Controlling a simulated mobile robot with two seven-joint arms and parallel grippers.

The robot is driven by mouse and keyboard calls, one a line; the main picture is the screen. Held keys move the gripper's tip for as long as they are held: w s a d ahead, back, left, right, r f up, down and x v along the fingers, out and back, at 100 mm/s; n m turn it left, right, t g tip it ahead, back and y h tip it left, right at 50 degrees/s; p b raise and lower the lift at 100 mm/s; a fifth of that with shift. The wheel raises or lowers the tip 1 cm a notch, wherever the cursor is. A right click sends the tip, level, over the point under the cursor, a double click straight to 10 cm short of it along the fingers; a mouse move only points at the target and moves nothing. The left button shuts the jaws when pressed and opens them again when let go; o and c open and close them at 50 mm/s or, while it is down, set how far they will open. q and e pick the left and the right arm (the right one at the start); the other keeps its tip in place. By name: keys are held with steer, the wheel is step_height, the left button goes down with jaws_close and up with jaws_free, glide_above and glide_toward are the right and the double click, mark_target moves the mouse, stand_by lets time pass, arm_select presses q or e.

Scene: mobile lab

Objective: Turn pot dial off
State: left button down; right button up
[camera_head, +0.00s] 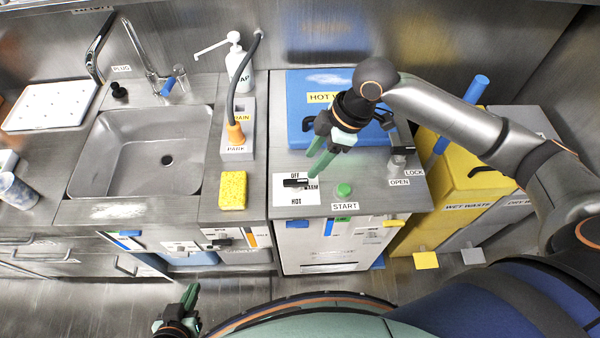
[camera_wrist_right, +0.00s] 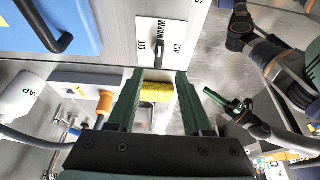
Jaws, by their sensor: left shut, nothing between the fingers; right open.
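The pot dial is a black bar knob (camera_head: 293,183) on a white plate (camera_head: 292,197) marked OFF, WARM and HOT. In the head view the knob lies roughly level, its right end towards WARM. The knob also shows in the right wrist view (camera_wrist_right: 157,62), just beyond the fingertips. My right gripper (camera_head: 313,166) is open, with green fingers, just above and to the right of the dial. In the wrist view its fingertips (camera_wrist_right: 160,74) lie either side of the knob, with no clear contact. My left gripper (camera_head: 191,292) is shut and empty, low in front of the counter.
A blue hot-pot lid (camera_head: 300,135) with black handles stands behind the dial. A green START button (camera_head: 343,190) is to the right. A yellow sponge (camera_head: 233,190) lies left, near the sink (camera_head: 90,165). Yellow and grey waste bins (camera_head: 445,185) stand at the right.

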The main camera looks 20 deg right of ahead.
mark_target(297, 180)
steer(key=x, duration=0.8)
steer(key=shift+c, duration=0.2)
jaws_close()
steer(key=shift+w, duration=0.1)
